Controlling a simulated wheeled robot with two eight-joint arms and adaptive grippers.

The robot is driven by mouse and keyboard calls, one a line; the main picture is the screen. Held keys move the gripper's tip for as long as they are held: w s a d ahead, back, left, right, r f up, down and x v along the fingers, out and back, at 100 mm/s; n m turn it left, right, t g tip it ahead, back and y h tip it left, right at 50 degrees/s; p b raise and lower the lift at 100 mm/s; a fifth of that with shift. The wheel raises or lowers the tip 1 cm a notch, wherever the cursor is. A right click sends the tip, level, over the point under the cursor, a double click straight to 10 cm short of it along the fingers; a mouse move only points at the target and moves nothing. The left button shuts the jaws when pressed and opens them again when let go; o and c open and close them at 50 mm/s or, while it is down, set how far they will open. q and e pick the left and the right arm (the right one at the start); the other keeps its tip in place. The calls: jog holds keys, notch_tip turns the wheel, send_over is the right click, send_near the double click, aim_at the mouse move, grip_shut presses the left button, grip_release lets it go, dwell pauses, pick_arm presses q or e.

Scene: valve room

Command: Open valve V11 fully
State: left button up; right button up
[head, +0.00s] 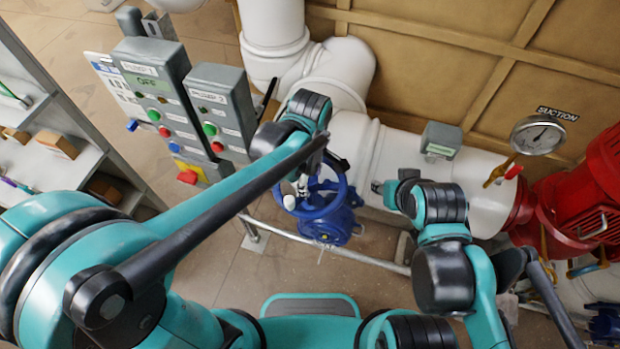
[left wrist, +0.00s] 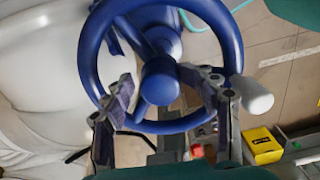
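A blue valve with a round blue handwheel (head: 343,190) stands below the white pipe in the head view; no V11 label is legible. In the left wrist view the handwheel (left wrist: 92,52) fills the upper middle, with its hub, spokes and a white knob (left wrist: 257,97) on the rim at right. My left gripper (left wrist: 165,86) is open, its fingers apart on either side of the hub; contact with the wheel is unclear. In the head view my forearm partly hides the left gripper and wheel. My right gripper (head: 382,187) is right of the wheel, its fingers too small to judge.
Grey pump boxes, PUMP 1 (head: 150,90) and PUMP 2 (head: 222,110), stand left of the valve. A suction gauge (head: 538,135) and a red pump (head: 590,190) are at right. A shelf (head: 60,130) stands far left. A grey rail (head: 350,257) runs below the valve.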

pick_arm(q)
jog(key=shift+r, duration=0.1)
notch_tip(320, 180, up, 6)
jog(key=p, duration=0.5)
jog(key=shift+r, duration=0.25)
jog(key=shift+f, duration=0.1)
jog(key=m, duration=0.6)
jog(key=shift+f+b, duration=2.65)
jog(key=shift+f, duration=0.65)
